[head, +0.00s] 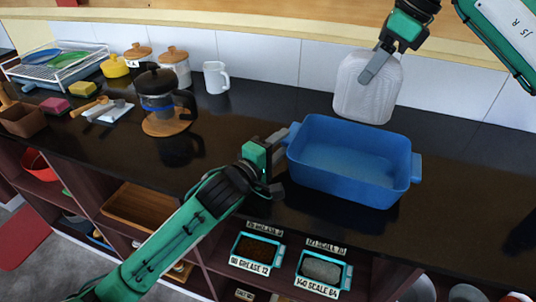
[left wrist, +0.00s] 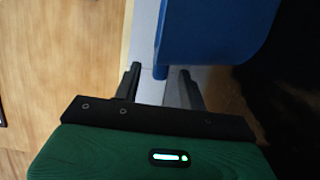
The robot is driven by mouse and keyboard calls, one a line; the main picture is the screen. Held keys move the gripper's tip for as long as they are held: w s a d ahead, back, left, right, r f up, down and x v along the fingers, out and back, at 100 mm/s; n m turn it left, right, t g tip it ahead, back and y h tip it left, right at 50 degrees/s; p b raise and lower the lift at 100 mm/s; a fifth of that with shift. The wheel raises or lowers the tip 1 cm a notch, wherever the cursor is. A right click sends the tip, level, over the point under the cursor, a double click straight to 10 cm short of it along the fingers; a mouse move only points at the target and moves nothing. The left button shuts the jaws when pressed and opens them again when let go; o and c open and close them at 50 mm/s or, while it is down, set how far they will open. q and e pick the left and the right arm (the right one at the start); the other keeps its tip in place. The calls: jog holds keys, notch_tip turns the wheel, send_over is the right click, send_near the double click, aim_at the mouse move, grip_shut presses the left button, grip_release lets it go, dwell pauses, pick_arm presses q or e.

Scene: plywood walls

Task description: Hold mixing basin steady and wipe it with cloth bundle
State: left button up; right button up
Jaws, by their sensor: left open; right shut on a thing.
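The blue mixing basin (head: 345,180) stands upright on the dark counter, with a small handle at each end. My left gripper (head: 278,150) is open at the basin's left handle. In the left wrist view its two fingers (left wrist: 160,88) are spread, with a blue edge of the basin (left wrist: 215,30) reaching down between them. Contact with the handle cannot be told. My right gripper (head: 379,62) is shut on the white cloth bundle (head: 365,98) and holds it above the basin's back rim, apart from the inside floor.
A coffee press (head: 158,92) on a wooden coaster (head: 166,123) stands left of the basin, with a white mug (head: 216,78) behind. A dish rack (head: 55,65), canisters and sponges are further left. Labelled trays (head: 323,272) sit below the counter. Counter right of the basin is clear.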

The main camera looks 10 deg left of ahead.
pick_arm(q)
jog(key=shift+x, duration=1.05)
grip_shut()
